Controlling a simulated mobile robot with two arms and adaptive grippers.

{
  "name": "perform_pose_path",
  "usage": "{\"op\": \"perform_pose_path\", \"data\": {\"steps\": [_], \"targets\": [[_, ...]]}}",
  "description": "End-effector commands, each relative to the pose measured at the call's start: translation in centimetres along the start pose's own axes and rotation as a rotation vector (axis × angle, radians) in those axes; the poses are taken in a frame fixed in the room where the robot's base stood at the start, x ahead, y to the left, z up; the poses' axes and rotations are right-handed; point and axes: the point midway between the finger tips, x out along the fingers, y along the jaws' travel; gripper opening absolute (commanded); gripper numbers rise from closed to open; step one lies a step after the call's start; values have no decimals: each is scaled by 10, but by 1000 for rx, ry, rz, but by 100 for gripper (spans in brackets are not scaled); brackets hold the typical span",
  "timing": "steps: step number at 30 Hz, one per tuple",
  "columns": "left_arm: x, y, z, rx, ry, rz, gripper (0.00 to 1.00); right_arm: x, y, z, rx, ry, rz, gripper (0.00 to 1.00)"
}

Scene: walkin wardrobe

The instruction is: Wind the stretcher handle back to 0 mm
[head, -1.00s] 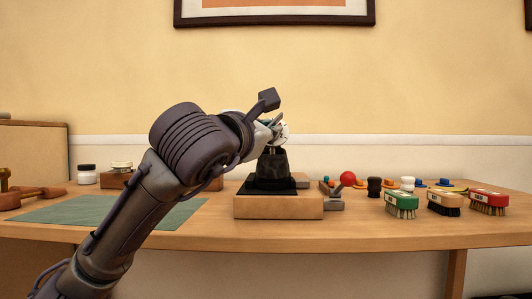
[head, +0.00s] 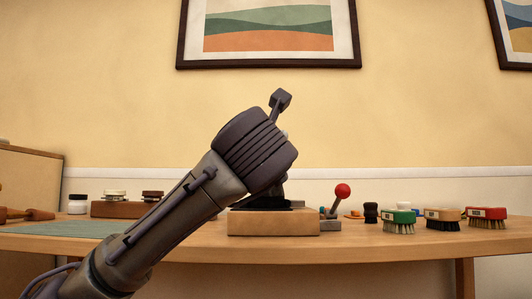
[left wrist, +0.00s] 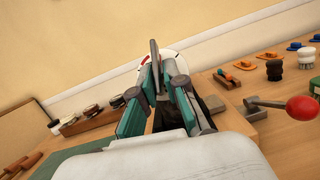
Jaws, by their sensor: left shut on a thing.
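My left gripper (left wrist: 160,85) is shut on the stretcher handle (left wrist: 154,55), a narrow grey bar standing between its fingers in the left wrist view. Behind it shows part of a white dial (left wrist: 172,54) with a red mark; its reading cannot be made out. A black shoe form (left wrist: 212,104) is partly visible beyond the fingers. In the head view my arm hides the gripper, the handle and most of the form. The wooden base (head: 274,224) under them stays visible. My right gripper is not in view.
A lever with a red ball (head: 342,191) stands just right of the base. Green (head: 398,222), tan (head: 443,219) and red (head: 487,218) brushes stand farther right. Jars on a wooden stand (head: 120,208) and a green mat (head: 75,229) are at left.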

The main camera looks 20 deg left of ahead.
Motion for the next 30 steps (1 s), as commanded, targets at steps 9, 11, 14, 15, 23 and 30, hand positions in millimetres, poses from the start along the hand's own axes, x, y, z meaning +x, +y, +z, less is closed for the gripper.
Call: {"op": "perform_pose_path", "data": {"steps": [9, 11, 14, 15, 23, 30], "targets": [[0, -1, -2, -23, 3, 22, 0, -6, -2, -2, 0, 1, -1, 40], [0, -1, -2, -25, 4, 24, 0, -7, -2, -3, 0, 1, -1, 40], [0, -1, -2, -28, 4, 26, 0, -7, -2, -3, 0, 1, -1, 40], [0, -1, -2, -29, 4, 26, 0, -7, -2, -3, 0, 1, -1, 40], [0, -1, -1, -30, 4, 27, 0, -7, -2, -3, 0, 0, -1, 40], [0, -1, -1, -29, 4, 27, 0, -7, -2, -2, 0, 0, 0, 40]]}}
